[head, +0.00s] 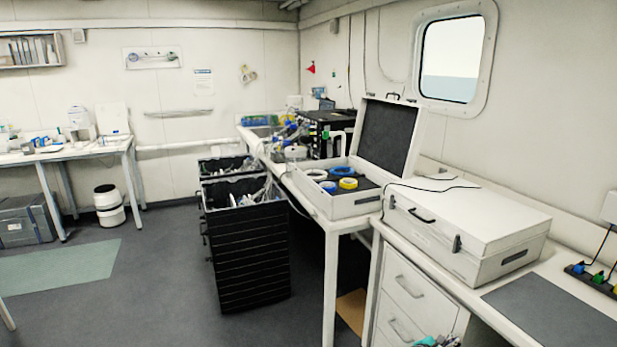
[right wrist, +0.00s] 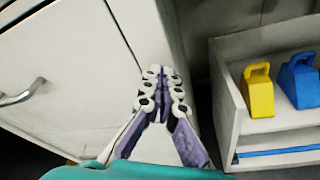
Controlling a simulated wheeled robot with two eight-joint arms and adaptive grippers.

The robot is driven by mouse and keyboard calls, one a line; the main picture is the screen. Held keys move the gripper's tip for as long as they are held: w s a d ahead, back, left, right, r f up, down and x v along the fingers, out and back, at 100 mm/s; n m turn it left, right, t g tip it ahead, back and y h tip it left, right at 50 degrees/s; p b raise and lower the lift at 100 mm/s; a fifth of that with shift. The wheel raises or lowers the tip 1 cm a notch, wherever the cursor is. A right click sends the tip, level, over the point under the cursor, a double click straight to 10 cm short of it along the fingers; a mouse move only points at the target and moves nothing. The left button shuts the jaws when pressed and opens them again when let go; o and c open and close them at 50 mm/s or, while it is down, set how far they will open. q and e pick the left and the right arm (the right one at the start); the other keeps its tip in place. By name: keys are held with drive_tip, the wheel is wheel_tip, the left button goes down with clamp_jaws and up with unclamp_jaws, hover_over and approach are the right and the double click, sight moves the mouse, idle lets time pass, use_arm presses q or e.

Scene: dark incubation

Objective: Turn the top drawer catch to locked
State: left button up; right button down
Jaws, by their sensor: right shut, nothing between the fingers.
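The white drawer unit (head: 418,296) stands under the right-hand bench, its top drawer handle (head: 411,287) showing in the head view. In the right wrist view a white drawer front (right wrist: 80,65) fills the left side, with a metal handle (right wrist: 27,103) at the far left. I cannot make out the catch in either view. My right gripper (head: 437,341) is at the bottom of the head view, in front of the drawers. In the right wrist view its fingers (right wrist: 158,72) are shut and empty, near the drawer unit's edge. My left gripper is not in view.
A closed white case (head: 465,225) and an open case (head: 352,205) stand on the bench above. In the right wrist view a white open compartment (right wrist: 232,115) holds yellow (right wrist: 257,92) and blue (right wrist: 298,82) handled blocks.

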drive_tip(key=shift+s+d+f, duration=0.1)
drive_tip(key=shift+s+d, duration=0.05)
drive_tip(key=shift+s, duration=0.2)
drive_tip(key=shift+s+d+f, duration=0.3)
drive_tip(key=shift+s+f, duration=0.25)
drive_tip(key=shift+s, duration=0.2)
drive_tip(key=shift+s+r, duration=0.1)
drive_tip(key=shift+f+v, duration=0.2)
drive_tip(key=shift+v, duration=1.25)
drive_tip(key=shift+f+v, duration=0.25)
drive_tip(key=shift+v, duration=1.25)
drive_tip(key=shift+a, duration=0.15)
